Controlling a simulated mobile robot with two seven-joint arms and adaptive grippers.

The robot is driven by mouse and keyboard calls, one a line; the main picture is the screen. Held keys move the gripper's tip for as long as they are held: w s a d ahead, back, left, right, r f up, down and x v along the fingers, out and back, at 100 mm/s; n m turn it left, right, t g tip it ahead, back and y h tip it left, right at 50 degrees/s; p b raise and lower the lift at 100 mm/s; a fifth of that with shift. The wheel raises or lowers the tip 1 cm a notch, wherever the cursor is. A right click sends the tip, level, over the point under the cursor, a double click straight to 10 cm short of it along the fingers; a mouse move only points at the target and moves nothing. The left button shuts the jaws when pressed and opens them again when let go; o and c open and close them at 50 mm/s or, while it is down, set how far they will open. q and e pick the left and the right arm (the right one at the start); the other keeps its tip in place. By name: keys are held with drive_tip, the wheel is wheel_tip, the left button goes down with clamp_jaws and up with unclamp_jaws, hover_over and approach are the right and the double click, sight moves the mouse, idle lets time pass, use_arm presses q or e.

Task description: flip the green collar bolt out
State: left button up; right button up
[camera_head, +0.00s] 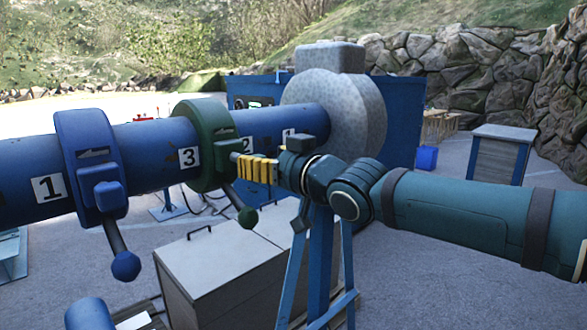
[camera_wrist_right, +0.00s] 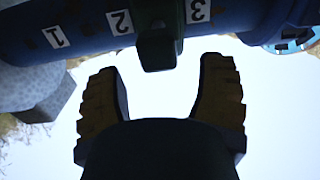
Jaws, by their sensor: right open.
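The green collar (camera_head: 199,135) sits around the thick blue pipe (camera_head: 150,150), by the label 3. My right gripper (camera_head: 238,160) has yellow fingers and overlaps the collar's right side, hiding where the rod joins. In the right wrist view, my right gripper (camera_wrist_right: 163,85) is open, its fingers apart. A dark green block (camera_wrist_right: 157,48) on the collar (camera_wrist_right: 155,12) shows just beyond the gap between the fingertips. Nothing is clasped. My left gripper is not in view.
A blue collar (camera_head: 90,155) with a hanging blue ball (camera_head: 125,265) sits farther left on the pipe. A grey speckled drum (camera_head: 345,110) stands at the pipe's right end. A blue stand (camera_head: 322,260) and a grey chest (camera_head: 225,265) are below.

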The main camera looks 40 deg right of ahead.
drive_tip(key=s, duration=0.9)
drive_tip(key=shift+s+d, duration=0.3)
drive_tip(key=shift+d, duration=0.05)
drive_tip(key=shift+w+f, duration=0.1)
drive_tip(key=w+a+f+g+y+b, duration=0.1)
drive_tip(key=w+a+f+g, duration=0.3)
drive_tip(key=f, duration=0.7)
drive_tip(key=w+a+f+g+b, duration=0.15)
drive_tip(key=w+a+f, duration=0.4)
drive_tip(key=f, duration=0.55)
drive_tip(key=w+a+f+g+y+b, duration=0.1)
drive_tip(key=w+a+f+g+b, duration=0.25)
drive_tip(key=f, duration=0.75)
drive_tip(key=s+a+f+m+g, duration=0.1)
drive_tip(key=s+f, duration=0.4)
drive_tip(key=f, duration=0.6)
drive_tip(key=s+a+f+m+g+b, duration=0.1)
drive_tip(key=s+a+f+g, duration=0.2)
drive_tip(key=f, duration=0.9)
drive_tip(key=s+a+f+g, duration=0.3)
drive_tip(key=s+a+f, duration=0.3)
drive_tip(key=f, duration=0.6)
drive_tip(key=shift+s+f+m+y+b, duration=0.3)
drive_tip(key=shift+s+m+y, duration=0.1)
drive_tip(key=shift+s, duration=0.15)
